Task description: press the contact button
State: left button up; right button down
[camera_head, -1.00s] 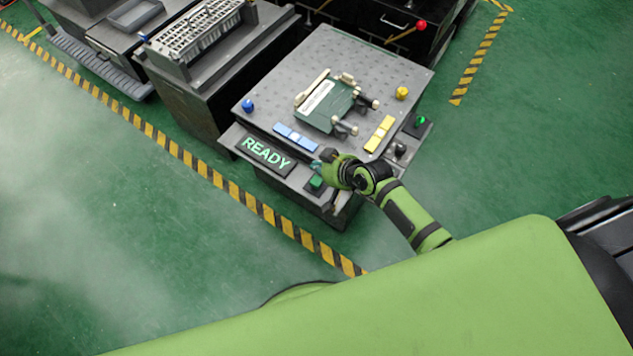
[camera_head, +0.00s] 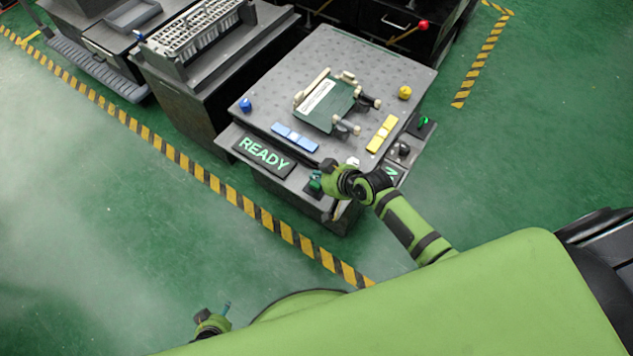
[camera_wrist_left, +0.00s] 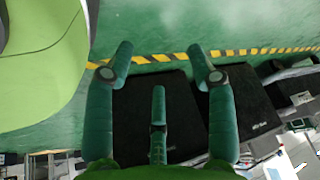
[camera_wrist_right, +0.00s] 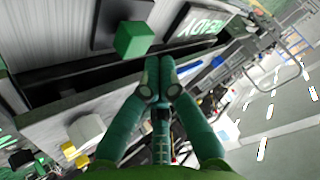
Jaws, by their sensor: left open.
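A green block-shaped button (camera_head: 314,184) stands on a dark plate at the front edge of the workstation, right of the READY sign. In the right wrist view the green button (camera_wrist_right: 133,40) shows clear, up and left of the fingertips. My right gripper (camera_head: 324,176) is over that front edge, close to the button. In the right wrist view my right gripper (camera_wrist_right: 160,90) has its fingers together with nothing between them, apart from the button. My left gripper (camera_head: 221,315) is low over the floor; in the left wrist view it (camera_wrist_left: 161,75) is open and empty.
The READY sign (camera_head: 264,156) is left of the button. A white knob (camera_head: 352,161), a black knob (camera_head: 402,150) and a green-marked switch (camera_head: 422,121) lie to the right. A clamped green plate (camera_head: 327,103) sits on the perforated top. The floor in front is clear.

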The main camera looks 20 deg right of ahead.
pick_arm(q)
jog(key=shift+w+r, duration=0.1)
jog(key=shift+w, duration=0.15)
jog(key=shift+s, duration=0.1)
jog(key=shift+s+d+f, duration=0.1)
jog(key=shift+s+f, duration=0.2)
jog(key=shift+s, duration=0.4)
jog(key=shift+w, duration=0.15)
pick_arm(e)
jog(key=shift+f, duration=0.1)
jog(key=shift+f, duration=0.35)
pick_arm(q)
jog(key=shift+w, duration=0.2)
jog(key=shift+w+d, duration=0.1)
jog(key=shift+w, duration=0.1)
